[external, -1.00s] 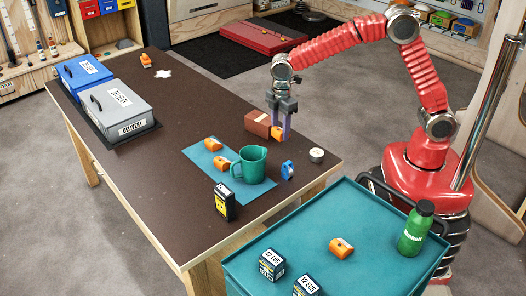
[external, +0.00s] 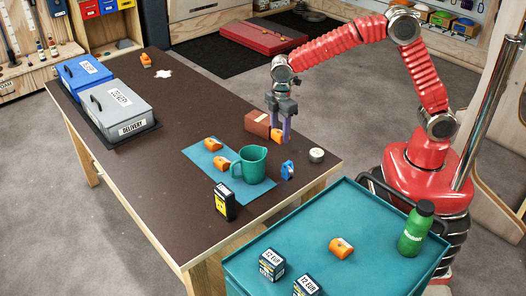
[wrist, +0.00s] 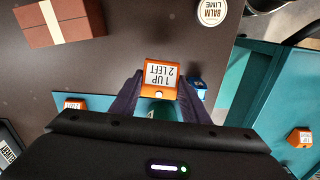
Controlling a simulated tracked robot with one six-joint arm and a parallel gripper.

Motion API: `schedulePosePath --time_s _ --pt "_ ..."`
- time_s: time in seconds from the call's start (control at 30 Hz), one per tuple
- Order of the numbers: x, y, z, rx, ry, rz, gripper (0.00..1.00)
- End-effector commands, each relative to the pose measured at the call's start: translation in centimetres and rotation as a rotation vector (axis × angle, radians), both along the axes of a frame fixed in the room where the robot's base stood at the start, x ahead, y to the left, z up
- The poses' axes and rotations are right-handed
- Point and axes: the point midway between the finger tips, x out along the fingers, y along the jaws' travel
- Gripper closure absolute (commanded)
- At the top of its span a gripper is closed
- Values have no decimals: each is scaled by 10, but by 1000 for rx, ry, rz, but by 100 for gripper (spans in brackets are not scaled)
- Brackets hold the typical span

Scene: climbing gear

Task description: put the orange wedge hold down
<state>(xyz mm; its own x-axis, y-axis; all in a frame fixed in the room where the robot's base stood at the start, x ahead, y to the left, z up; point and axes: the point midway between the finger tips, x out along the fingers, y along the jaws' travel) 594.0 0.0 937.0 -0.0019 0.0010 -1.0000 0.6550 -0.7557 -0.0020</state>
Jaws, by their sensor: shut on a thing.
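My gripper (external: 279,140) is shut on an orange wedge hold (external: 277,134) and points down over the right side of the brown table (external: 160,125). In the wrist view the held wedge (wrist: 158,95) sits between the fingers, with a white label reading "1 UP 2 LEFT". It is close to the tabletop; I cannot tell whether it touches. Two similar orange holds, one at the back (external: 212,144) and one nearer (external: 222,164), lie on the teal mat (external: 200,157). Another orange hold (external: 341,247) is on the teal cart.
A reddish-brown box (external: 257,124) stands just left of the gripper. A teal jug (external: 250,165), a blue item (external: 287,170), a round tin (external: 316,155) and a black box (external: 224,203) stand nearby. Grey (external: 118,105) and blue (external: 84,72) cases are far left. The table's middle is clear.

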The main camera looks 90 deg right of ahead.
Motion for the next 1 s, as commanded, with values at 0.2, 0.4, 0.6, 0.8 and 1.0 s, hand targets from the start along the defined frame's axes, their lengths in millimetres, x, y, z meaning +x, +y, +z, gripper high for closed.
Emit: schedulePosePath --time_s 0.2,0.4,0.6,0.8,1.0 --pt "-2 50 11 0 -1 88 81" --pt "-14 103 21 0 -2 182 81" --pt "-34 153 30 0 -2 258 81" --pt "-60 200 37 0 -2 308 81" --pt "-91 242 43 1 -2 337 81"
